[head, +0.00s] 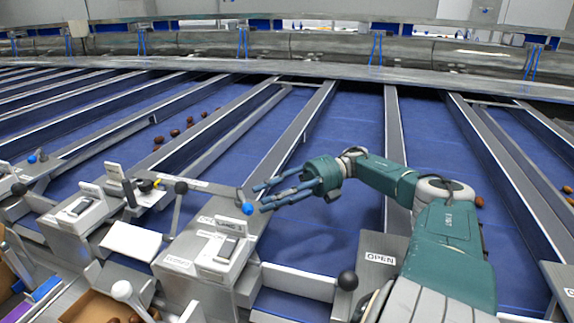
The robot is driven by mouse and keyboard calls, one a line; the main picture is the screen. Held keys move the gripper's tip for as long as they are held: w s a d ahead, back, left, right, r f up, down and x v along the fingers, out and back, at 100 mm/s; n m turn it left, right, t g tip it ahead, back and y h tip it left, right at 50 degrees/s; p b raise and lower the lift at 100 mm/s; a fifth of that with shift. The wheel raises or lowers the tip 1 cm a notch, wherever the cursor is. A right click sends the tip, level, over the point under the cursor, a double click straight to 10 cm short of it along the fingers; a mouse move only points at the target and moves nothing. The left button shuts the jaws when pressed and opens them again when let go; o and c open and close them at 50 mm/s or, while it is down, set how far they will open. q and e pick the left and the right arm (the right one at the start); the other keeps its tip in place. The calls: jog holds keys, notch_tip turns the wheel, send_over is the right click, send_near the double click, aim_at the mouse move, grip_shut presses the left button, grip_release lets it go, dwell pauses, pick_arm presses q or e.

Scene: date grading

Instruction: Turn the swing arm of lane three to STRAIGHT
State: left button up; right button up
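My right gripper (262,196) reaches in from the right over the blue belt. Its blue fingers are spread and point left. A lever with a blue ball knob (247,208) stands close to the fingertips, at the divider end. Nothing shows between the fingers, and I cannot tell whether they touch the knob. Another lever, with a black ball knob (181,187), stands to its left. My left gripper is not in view.
Metal dividers (395,140) split the blue belt (345,150) into lanes. Several dates (175,133) lie in a left lane.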

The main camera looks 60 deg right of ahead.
jog(key=v, duration=0.6)
jog(key=shift+d, duration=0.35)
dwell(0.4)
